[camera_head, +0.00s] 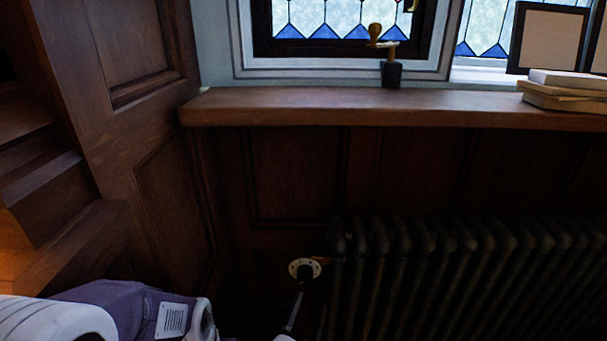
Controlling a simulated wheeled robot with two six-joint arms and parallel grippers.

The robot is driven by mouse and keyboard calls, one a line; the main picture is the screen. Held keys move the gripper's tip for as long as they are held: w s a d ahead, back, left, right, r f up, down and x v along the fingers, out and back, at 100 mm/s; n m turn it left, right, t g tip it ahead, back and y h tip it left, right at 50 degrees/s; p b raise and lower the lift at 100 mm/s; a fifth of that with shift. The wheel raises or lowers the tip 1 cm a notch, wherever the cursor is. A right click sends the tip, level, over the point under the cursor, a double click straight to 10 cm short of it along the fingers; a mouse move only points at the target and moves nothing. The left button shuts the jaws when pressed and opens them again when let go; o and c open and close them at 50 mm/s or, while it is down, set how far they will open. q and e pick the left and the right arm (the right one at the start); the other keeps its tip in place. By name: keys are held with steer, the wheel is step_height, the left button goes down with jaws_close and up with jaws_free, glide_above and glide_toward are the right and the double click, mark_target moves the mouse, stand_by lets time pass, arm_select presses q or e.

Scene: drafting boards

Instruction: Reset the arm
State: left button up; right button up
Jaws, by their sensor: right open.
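A round pale dial-like fitting (305,268) shows just above the fingertips, beside the radiator. I cannot tell how far the gripper is from it.
A dark ribbed radiator (450,280) fills the lower right. A wooden sill (330,108) above it bears a stamp-like object on a dark block (391,73), stacked books (565,92) and frames (548,38). Wooden panelling (150,110) stands at left. A labelled purple-and-white shape fills the bottom left.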

steer(key=s+d+r+m+g+h, duration=0.2)
steer(key=s+d+m+g+h, duration=0.15)
steer(key=d+m+g, duration=0.6)
steer(key=s+d+r+m+g+h, duration=0.1)
steer(key=s+d+m+g+h, duration=0.4)
steer(key=d+m, duration=0.75)
steer(key=s+f+m+g+y, duration=0.1)
steer(key=s+m+g+y, duration=0.85)
steer(key=m, duration=1.25)
steer(key=a+r+m+t+y, duration=0.4)
steer(key=a+m+t+y, duration=0.15)
steer(key=m, duration=1.15)
step_height(320, 180, up, 23)
steer(key=s+p, duration=0.1)
steer(key=p, duration=2.2)
steer(key=shift+f+y, duration=0.2)
steer(key=shift+y, duration=0.15)
